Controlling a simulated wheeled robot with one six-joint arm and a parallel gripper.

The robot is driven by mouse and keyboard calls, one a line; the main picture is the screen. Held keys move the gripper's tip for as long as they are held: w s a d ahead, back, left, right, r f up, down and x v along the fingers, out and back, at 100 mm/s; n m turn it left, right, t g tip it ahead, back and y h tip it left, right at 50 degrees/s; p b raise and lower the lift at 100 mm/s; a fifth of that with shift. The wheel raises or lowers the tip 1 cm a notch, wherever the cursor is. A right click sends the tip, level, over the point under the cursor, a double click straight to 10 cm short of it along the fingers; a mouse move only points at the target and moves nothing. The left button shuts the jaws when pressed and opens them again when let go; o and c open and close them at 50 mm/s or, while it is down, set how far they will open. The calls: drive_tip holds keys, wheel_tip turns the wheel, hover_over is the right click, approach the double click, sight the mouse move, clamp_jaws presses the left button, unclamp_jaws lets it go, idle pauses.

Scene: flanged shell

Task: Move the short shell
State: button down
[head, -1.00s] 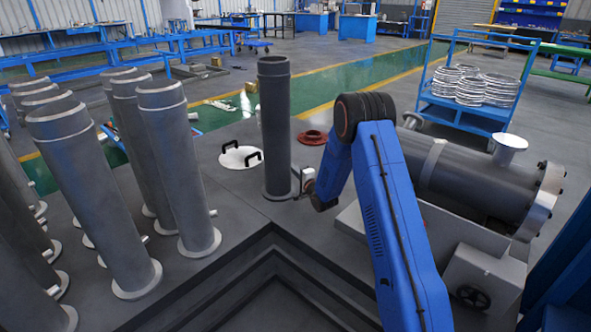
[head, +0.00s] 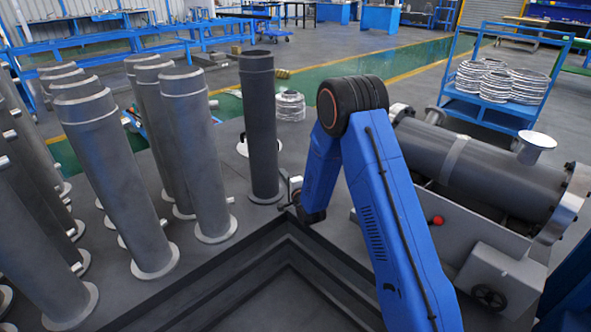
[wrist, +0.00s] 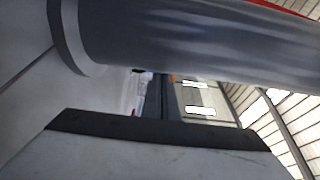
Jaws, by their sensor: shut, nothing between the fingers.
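A dark grey upright shell (head: 262,125) with a round base flange stands alone in the middle of the head view, near the corner of a stepped pit. I take it as the short shell, but cannot confirm this by height. My gripper (head: 293,188) is low beside its right side, small and partly hidden by my blue arm. It is shut and holds nothing. In the wrist view a grey shell (wrist: 190,38) with a flange at its left end crosses the top, close to my gripper (wrist: 160,105). Whether they touch cannot be told.
Several taller grey shells (head: 195,150) stand close together on the left. A large horizontal vessel (head: 485,175) lies on the right. A blue cart (head: 487,112) with metal rings stands behind it. The stepped pit (head: 285,290) opens in front. A ring stack (head: 290,106) is behind the shell.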

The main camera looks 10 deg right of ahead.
sight(265, 181)
drive_tip(key=s+a, duration=0.1)
drive_tip(key=a, duration=0.1)
drive_tip(key=s+a, duration=0.2)
drive_tip(key=a, duration=0.1)
drive_tip(key=s+a, duration=0.2)
drive_tip(key=shift+s+a, duration=0.1)
drive_tip(key=shift+a, duration=0.05)
